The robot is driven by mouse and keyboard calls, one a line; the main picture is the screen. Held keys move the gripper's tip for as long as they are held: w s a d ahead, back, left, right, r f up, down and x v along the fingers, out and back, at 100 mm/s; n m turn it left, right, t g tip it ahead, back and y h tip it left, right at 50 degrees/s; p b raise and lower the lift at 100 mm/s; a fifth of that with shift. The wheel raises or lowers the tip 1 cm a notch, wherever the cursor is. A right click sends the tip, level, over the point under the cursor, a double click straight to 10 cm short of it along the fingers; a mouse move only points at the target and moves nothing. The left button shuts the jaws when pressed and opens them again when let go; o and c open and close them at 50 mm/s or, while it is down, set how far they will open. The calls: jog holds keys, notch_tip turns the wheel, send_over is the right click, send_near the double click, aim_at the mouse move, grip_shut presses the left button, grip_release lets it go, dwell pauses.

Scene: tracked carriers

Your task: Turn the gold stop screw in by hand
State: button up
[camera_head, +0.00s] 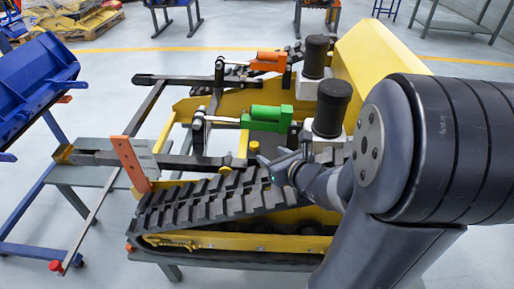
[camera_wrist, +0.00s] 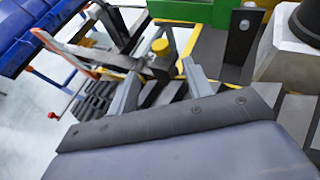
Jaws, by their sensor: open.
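A short upright gold cylinder, which looks like the head of the gold stop screw (camera_head: 254,148), stands on the yellow tracked carrier (camera_head: 378,62), left of my gripper (camera_head: 274,164). In the wrist view the gold head (camera_wrist: 160,47) appears between and beyond the two grey fingers of my gripper (camera_wrist: 160,70). My gripper is open and empty, just above the near black track (camera_head: 205,203). I cannot tell whether a finger touches the screw. Its lower part and any thread are hidden.
A green cylinder (camera_head: 267,118) and an orange one (camera_head: 268,61) lie across the carrier. Black-capped posts (camera_head: 331,106) stand close beside my arm. An orange upright plate (camera_head: 130,164) rises at the left. A blue bucket (camera_head: 38,88) is farther left.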

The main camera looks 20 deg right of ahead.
aim_at(253, 149)
jog(key=x, duration=0.9)
jog(key=shift+d+f, duration=0.1)
jog(key=c, duration=1)
jog(key=shift+w+f+h+b, duration=0.15)
jog(key=shift+h+b, duration=0.15)
jog(key=shift+b, duration=0.85)
jog(key=m+h+b, duration=0.1)
jog(key=b, duration=0.4)
jog(key=m+h+b, duration=0.1)
jog(key=b, duration=0.4)
jog(key=shift+w+a+f+b, duration=0.1)
jog(key=shift+a+f+b, duration=0.15)
jog(key=shift+b, duration=0.05)
jog(key=m+h+b, duration=0.1)
jog(key=b, duration=0.4)
jog(key=m+h+b, duration=0.1)
jog(key=b, duration=0.5)
jog(key=shift+a+f, duration=0.1)
jog(key=shift+a, duration=0.2)
jog(key=m+h+b, duration=0.1)
jog(key=b, duration=0.2)
jog(key=shift+h, duration=0.3)
jog(key=shift+a+m+g+h+b, duration=0.2)
jog(key=shift+m+g+h+b, duration=0.1)
jog(key=shift+m+h+b, duration=0.35)
